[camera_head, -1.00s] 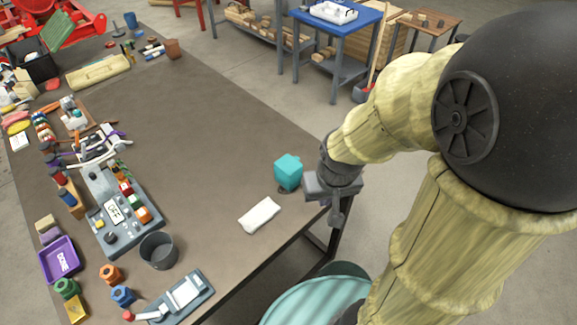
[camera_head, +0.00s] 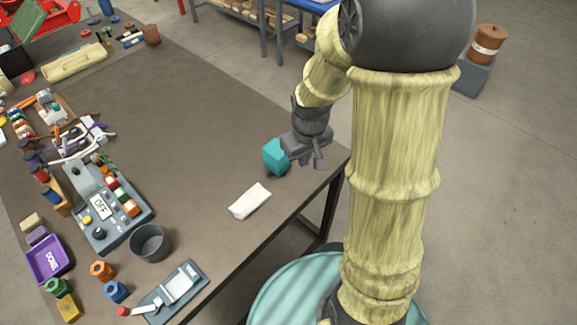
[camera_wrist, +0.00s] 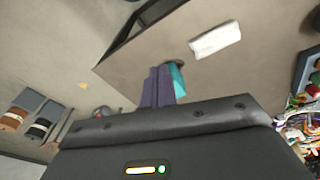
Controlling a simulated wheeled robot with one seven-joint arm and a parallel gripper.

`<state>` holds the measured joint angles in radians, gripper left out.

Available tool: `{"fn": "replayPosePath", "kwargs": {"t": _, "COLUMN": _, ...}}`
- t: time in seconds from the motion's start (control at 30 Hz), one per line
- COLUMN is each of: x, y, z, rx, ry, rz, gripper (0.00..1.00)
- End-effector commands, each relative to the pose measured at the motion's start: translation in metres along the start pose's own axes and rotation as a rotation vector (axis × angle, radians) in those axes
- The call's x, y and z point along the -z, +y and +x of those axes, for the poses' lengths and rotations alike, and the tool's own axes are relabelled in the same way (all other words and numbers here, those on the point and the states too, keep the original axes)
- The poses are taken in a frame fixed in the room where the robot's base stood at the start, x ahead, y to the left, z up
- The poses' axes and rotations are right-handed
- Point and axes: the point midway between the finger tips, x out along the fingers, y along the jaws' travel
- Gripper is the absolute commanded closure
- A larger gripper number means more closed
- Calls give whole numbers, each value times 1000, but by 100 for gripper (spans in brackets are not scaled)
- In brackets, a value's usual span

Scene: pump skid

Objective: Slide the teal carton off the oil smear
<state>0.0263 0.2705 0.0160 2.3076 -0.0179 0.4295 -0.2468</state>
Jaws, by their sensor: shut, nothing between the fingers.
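The teal carton (camera_head: 274,156) stands near the right edge of the brown table in the head view. In the wrist view the carton (camera_wrist: 178,77) shows partly behind my fingers. My gripper (camera_head: 304,160) is shut and empty, low at the carton's right side and overlapping its edge in the picture. In the wrist view its two purple fingers (camera_wrist: 160,69) lie together. I cannot tell whether they touch the carton. A dark patch, apparently the oil smear (camera_wrist: 172,63), shows beside the carton in the wrist view; the rest of it is hidden.
A white folded cloth (camera_head: 250,201) lies on the table (camera_head: 185,130) in front of the carton. A grey cup (camera_head: 150,243) and a control box (camera_head: 110,215) stand further left. The table is clear left of the carton. Its right edge is close by.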

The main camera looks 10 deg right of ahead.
Motion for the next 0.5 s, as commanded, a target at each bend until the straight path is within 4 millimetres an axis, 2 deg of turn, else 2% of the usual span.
{"fn": "replayPosePath", "kwargs": {"t": 0.03, "x": 13, "y": 5, "z": 16, "rx": 6, "ry": -23, "rz": -45, "gripper": 100}}
{"fn": "replayPosePath", "kwargs": {"t": 0.1, "x": 29, "y": 12, "z": 34, "rx": 16, "ry": -49, "rz": -114, "gripper": 100}}
{"fn": "replayPosePath", "kwargs": {"t": 0.3, "x": 61, "y": 26, "z": 83, "rx": 47, "ry": -106, "rz": -279, "gripper": 100}}
{"fn": "replayPosePath", "kwargs": {"t": 0.4, "x": 69, "y": 30, "z": 96, "rx": 56, "ry": -117, "rz": -322, "gripper": 100}}
{"fn": "replayPosePath", "kwargs": {"t": 0.5, "x": 71, "y": 31, "z": 100, "rx": 60, "ry": -122, "rz": -338, "gripper": 100}}
